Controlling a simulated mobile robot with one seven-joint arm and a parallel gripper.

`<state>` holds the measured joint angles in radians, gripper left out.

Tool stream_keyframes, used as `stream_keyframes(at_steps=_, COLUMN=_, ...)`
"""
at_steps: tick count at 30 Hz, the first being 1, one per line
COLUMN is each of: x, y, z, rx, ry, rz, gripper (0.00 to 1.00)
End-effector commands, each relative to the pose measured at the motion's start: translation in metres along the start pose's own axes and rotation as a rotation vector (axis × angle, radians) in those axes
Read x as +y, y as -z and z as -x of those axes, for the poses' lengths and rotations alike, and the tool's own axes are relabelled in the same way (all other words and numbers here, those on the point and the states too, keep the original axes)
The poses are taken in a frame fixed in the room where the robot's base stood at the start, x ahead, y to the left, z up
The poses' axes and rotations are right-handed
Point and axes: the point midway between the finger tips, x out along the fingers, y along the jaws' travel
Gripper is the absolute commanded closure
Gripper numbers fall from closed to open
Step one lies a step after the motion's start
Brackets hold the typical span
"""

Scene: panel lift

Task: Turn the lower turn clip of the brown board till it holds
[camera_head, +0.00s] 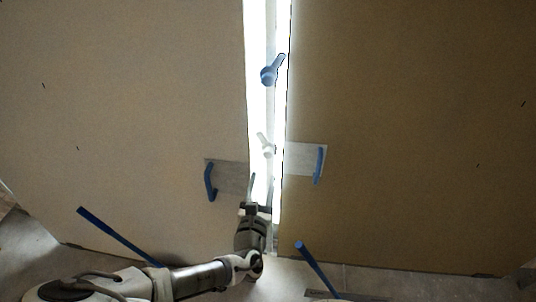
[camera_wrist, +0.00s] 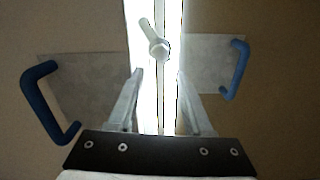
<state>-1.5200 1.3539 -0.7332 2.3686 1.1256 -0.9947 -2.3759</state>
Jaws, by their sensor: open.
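The brown board (camera_head: 420,130) fills the right side of the head view, with a paler board (camera_head: 130,110) on the left. A bright strip with a rail lies between them. On the rail are a blue turn clip (camera_head: 269,74) higher up and a white turn clip (camera_head: 266,148) lower down; both slant. The white clip also shows in the wrist view (camera_wrist: 157,45), its arm pointing up and left from its round hub. My gripper (camera_head: 261,182) is below the white clip. In the wrist view my gripper (camera_wrist: 160,82) is open and empty, its fingertips short of the clip.
A blue handle (camera_head: 319,165) on a grey plate is on the brown board, and another blue handle (camera_head: 210,182) is on the paler board. They stand either side of my gripper. Blue bars (camera_head: 318,268) slant near the floor at the bottom.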

Motion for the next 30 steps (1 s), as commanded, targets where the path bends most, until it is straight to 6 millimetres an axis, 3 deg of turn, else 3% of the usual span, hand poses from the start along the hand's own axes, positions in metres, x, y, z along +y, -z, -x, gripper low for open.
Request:
stream_keyframes(at_steps=9, x=-0.001, y=0.001, z=-0.066, rx=-0.001, ry=0.003, rz=-0.004, gripper=0.49)
stream_keyframes(at_steps=15, x=0.000, y=0.001, z=-0.097, rx=0.000, ry=0.002, rz=-0.003, gripper=0.49)
stream_keyframes(at_steps=21, x=0.000, y=0.001, z=-0.112, rx=0.001, ry=0.001, rz=-0.001, gripper=0.49)
stream_keyframes(at_steps=30, x=0.000, y=0.000, z=-0.114, rx=0.001, ry=0.000, rz=-0.001, gripper=0.49)
